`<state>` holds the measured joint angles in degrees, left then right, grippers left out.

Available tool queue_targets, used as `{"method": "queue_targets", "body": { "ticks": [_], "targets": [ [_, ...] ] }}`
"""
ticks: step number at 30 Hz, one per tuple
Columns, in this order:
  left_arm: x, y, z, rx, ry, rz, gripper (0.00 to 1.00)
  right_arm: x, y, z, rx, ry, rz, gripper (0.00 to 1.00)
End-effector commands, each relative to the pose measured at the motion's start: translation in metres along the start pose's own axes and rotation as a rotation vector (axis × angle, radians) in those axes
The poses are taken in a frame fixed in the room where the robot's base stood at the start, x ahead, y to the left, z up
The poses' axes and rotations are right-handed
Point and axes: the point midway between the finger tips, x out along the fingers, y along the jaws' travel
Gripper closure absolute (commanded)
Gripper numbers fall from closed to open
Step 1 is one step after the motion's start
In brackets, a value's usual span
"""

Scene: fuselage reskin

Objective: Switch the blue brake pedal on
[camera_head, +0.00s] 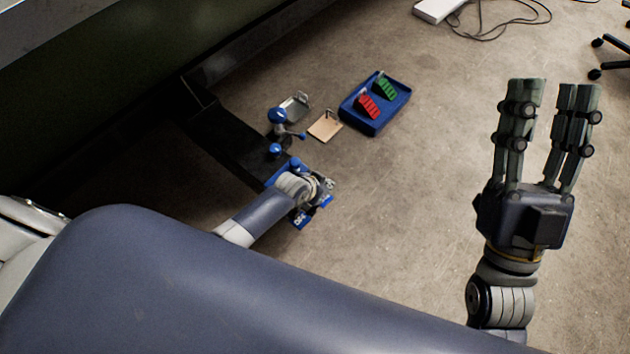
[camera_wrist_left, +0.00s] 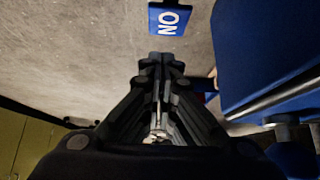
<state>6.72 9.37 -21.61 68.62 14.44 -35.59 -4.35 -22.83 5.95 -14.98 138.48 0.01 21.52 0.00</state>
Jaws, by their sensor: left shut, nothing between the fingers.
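A blue plate marked "ON" (camera_wrist_left: 169,18) lies ahead of my left gripper's fingertips in the left wrist view. A large blue panel (camera_wrist_left: 265,45) with a metal edge fills the right of that view; I cannot tell whether it is part of the brake pedal. My left gripper (camera_wrist_left: 162,62) is shut and empty, its tips apart from the plate in the picture. In the head view, small blue plates (camera_head: 299,219) show by my left wrist, which hides much of the pedal assembly. My right gripper (camera_head: 548,84) is open and empty, fingers pointing up, far to the right.
A blue tray (camera_head: 374,127) holds a red pedal (camera_head: 369,107) and a green pedal (camera_head: 387,88). A wooden pedal (camera_head: 325,125) and blue-knobbed levers (camera_head: 278,116) stand left of it. A dark beam (camera_head: 225,135) runs beside them. Floor between tray and right gripper is clear.

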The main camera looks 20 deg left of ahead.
Motion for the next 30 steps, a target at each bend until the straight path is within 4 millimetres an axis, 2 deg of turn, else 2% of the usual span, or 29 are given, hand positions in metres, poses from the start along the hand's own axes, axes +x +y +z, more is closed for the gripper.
{"method": "queue_targets", "body": {
  "ticks": [5, 14, 23, 30],
  "targets": [
    [-0.012, 0.000, -0.004, 0.000, 0.000, 0.000, 1.00, 0.000, 0.004, 0.034, -0.009, -0.188, 0.007, 0.60],
    [-0.034, 0.000, -0.005, 0.000, 0.001, 0.000, 1.00, -0.021, 0.012, 0.090, -0.022, -0.503, 0.022, 0.60],
    [-0.056, 0.000, -0.007, 0.000, 0.000, 0.000, 1.00, -0.063, 0.021, 0.135, -0.030, -0.819, 0.041, 0.60],
    [-0.075, 0.000, -0.008, 0.001, -0.001, 0.000, 1.00, -0.107, 0.028, 0.159, -0.035, -1.072, 0.058, 0.60]
  ]
}}
